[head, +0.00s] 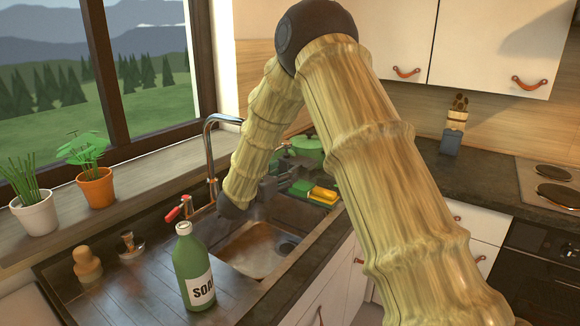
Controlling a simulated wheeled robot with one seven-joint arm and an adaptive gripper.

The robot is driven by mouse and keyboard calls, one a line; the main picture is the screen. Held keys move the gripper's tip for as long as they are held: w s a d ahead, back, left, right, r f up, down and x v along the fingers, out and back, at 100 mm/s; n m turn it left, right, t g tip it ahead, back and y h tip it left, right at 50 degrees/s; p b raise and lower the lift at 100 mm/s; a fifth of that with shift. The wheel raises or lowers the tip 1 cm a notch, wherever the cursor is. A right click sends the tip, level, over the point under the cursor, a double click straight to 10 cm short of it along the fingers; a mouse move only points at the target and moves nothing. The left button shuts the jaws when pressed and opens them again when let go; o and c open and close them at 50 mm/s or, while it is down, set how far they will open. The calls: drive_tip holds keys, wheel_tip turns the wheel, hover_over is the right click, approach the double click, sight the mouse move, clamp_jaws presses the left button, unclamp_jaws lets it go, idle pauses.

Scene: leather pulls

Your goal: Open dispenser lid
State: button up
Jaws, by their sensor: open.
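A green bottle (193,272) with a white label reading "SOA" stands upright on the drainboard at the lower left of the head view. I cannot tell whether this bottle is the dispenser, and no other dispenser is clear. My gripper (292,181) is dark grey and open, above the far side of the sink, to the right of the bottle and well apart from it. It seems to hold nothing. Its fingers are small and partly merge with the dark things behind.
The sink basin (262,250) lies right of the bottle, with a chrome tap (209,150) behind. A wooden knob-shaped object (87,266) and a glass (131,246) stand to the left. A yellow sponge (323,194) and green pot (308,149) are near my gripper.

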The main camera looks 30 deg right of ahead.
sight(301, 162)
drive_tip(key=d, duration=0.3)
drive_tip(key=shift+w+d+r+p, duration=0.25)
drive_tip(key=shift+w+d+p, duration=0.1)
drive_tip(key=shift+d, duration=0.05)
clamp_jaws()
